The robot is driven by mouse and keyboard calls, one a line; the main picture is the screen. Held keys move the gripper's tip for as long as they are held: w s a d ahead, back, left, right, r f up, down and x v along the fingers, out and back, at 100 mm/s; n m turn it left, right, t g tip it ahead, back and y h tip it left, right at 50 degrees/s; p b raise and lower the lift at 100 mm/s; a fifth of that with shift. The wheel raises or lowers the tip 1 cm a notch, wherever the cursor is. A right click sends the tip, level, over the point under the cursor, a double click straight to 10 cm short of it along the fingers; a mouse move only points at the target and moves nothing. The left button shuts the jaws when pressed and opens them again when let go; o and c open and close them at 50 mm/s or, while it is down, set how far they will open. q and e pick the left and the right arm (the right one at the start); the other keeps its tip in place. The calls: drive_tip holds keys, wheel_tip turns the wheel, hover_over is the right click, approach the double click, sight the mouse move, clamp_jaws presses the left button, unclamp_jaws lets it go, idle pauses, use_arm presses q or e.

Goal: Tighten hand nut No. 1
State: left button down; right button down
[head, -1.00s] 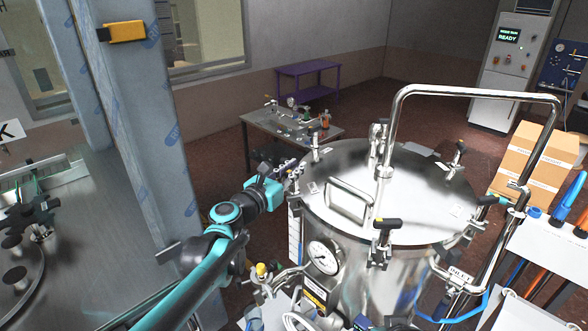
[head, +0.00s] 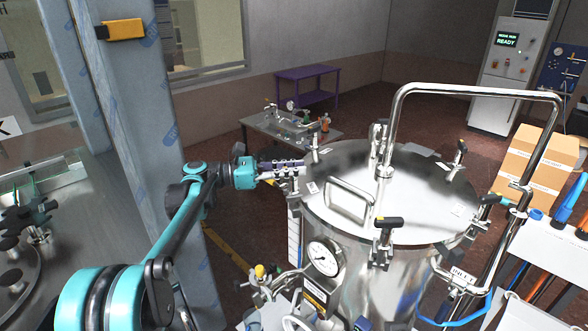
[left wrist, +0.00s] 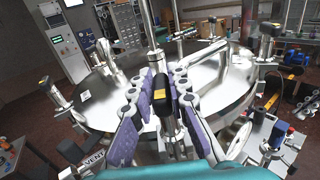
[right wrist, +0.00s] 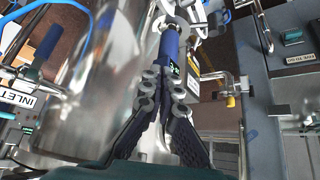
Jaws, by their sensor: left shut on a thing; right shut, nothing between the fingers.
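A steel tank with a round lid (head: 420,200) carries several hand nuts with black handles around its rim. My left gripper (head: 290,167) is at the lid's left edge, coming in level from the left. In the left wrist view its purple-padded fingers (left wrist: 160,108) are shut on a hand nut with a black and yellow handle (left wrist: 159,84). No number is readable on it, so I cannot confirm it is No. 1. My right gripper (right wrist: 164,92) is shut and empty in the right wrist view, with a blue handle (right wrist: 169,52) just beyond its tips.
Another hand nut (head: 388,226) stands at the lid's front. A lid handle (head: 350,200) and a tall bent pipe (head: 470,90) rise over the tank. A pressure gauge (head: 324,258) is on its front.

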use_arm(q)
drive_tip(key=m+g+p, duration=0.1)
drive_tip(key=m+g, duration=0.1)
drive_tip(key=g, duration=0.2)
drive_tip(key=shift+r+m, duration=0.1)
drive_tip(key=shift+m, duration=0.3)
drive_tip(key=shift+m+g+y+p, duration=0.3)
drive_tip(key=shift+m+g+p, duration=0.95)
drive_tip(key=shift+g, duration=0.95)
drive_tip(key=shift+m+g, duration=0.25)
drive_tip(key=shift+g, duration=0.05)
drive_tip(key=c, duration=1.5)
unclamp_jaws()
drive_tip(key=shift+s, duration=0.1)
drive_tip(key=shift+o, duration=0.2)
